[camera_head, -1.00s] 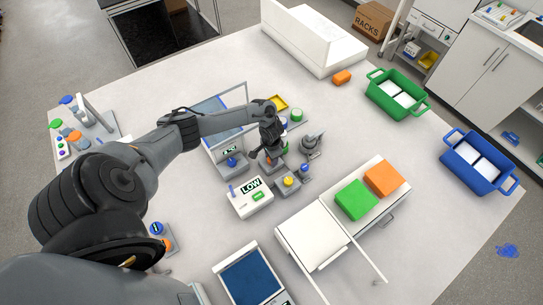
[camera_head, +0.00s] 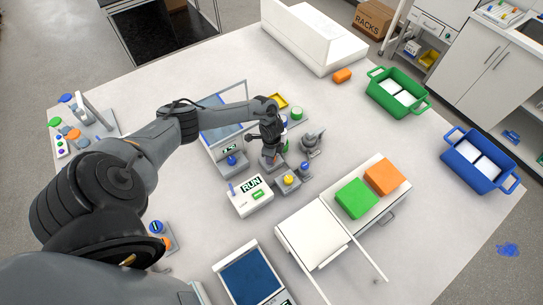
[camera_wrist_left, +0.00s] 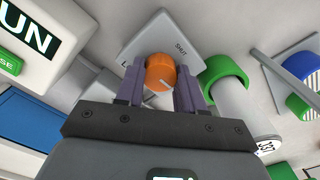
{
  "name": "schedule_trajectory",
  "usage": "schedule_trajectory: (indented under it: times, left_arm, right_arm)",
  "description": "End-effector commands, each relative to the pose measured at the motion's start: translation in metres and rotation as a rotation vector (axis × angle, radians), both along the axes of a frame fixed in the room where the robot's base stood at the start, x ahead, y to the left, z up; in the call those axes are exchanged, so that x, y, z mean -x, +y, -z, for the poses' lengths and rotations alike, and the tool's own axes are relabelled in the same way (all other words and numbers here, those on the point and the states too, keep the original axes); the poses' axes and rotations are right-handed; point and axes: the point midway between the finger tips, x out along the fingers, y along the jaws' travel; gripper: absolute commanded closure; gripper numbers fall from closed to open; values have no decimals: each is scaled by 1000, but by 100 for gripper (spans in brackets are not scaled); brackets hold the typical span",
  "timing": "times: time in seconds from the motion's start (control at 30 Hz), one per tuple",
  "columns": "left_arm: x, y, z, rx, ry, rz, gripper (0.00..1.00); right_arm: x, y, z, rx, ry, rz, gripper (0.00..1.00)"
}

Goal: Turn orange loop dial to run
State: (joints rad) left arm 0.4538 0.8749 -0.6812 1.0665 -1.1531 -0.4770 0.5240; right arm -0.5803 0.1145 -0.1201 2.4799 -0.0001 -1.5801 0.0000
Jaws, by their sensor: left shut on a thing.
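The orange dial (camera_wrist_left: 160,73) sits on a light grey plate (camera_wrist_left: 181,30) with the label SHUT, in the left wrist view. My left gripper (camera_wrist_left: 160,88) is shut on the dial, with one finger on either side of it. In the head view my left gripper (camera_head: 272,158) points down over the dial's base, and the dial is mostly hidden there. The white display box (camera_head: 249,196) beside it reads RUN. My right gripper is not in view.
A base with a yellow knob (camera_head: 288,180) stands close in front of my gripper. A green-capped container (camera_wrist_left: 224,80) is right beside it. A white case with green (camera_head: 356,199) and orange blocks is at front right.

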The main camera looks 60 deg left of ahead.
Motion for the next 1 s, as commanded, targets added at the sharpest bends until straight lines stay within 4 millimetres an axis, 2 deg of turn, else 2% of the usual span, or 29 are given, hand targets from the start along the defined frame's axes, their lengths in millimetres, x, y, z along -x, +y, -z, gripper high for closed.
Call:
schedule_trajectory:
  times: [0.3, 0.7, 0.73, 0.9, 1.0]
  left_arm:
    - [0, 1, 0, -1, 1, 76, 93]
    - [0, 0, 0, 0, 0, 82, 93]
    - [0, 0, 0, 0, 0, 82, 61]
    - [0, 0, 0, 0, 0, 81, 37]
    - [0, 0, 0, 0, 0, 81, 37]
  right_arm:
    - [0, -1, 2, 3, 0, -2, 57]
    - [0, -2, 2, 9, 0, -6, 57]
    - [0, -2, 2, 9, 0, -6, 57]
    - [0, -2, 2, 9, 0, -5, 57]
    - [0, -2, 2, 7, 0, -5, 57]
